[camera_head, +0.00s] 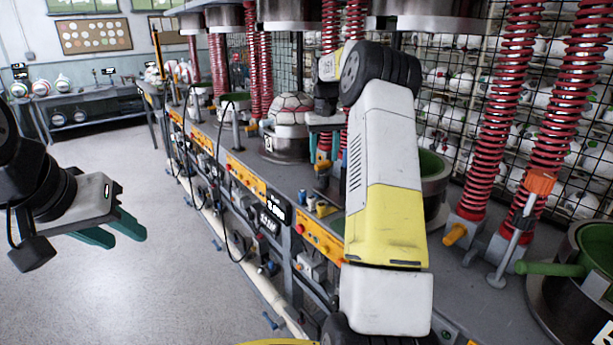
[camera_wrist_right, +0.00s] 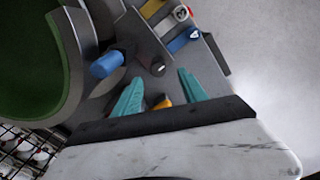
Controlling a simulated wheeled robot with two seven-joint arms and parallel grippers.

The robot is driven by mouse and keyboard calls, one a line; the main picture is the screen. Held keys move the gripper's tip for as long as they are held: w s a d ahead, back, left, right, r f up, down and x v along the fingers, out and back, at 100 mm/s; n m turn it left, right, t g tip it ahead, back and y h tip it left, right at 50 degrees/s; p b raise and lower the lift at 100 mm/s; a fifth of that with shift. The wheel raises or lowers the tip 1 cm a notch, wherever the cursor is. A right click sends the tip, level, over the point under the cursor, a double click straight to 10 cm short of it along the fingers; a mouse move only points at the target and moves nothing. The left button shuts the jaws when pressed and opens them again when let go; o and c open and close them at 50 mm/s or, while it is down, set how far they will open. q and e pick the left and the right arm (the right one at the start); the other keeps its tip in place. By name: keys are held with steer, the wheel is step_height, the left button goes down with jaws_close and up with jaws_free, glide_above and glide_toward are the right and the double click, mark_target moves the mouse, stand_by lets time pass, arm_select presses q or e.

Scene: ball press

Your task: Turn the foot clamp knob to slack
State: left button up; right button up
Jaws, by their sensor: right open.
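An orange-yellow knob (camera_head: 322,161), which looks like the foot clamp knob, sits on the grey bench at the foot of a press. In the right wrist view the knob (camera_wrist_right: 163,103) is partly hidden behind my gripper's edge, between the fingers. My right gripper (camera_head: 323,151) is open, with its teal fingers pointing down around the knob; they also show in the wrist view (camera_wrist_right: 160,78). I cannot tell whether they touch it. My left gripper (camera_head: 122,232) is open and empty over the floor at the left.
A patterned ball (camera_head: 291,107) sits in a press at the back. Red springs (camera_head: 495,110) and an orange-topped lever (camera_head: 538,184) stand at the right. The floor is clear at the left.

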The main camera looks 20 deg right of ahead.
mark_target(324, 174)
steer(key=shift+w+d+f, duration=0.15)
steer(key=shift+d+f, duration=0.1)
steer(key=shift+f, duration=0.5)
step_height(324, 174, down, 7)
steer(key=shift+c, duration=0.4)
jaws_close()
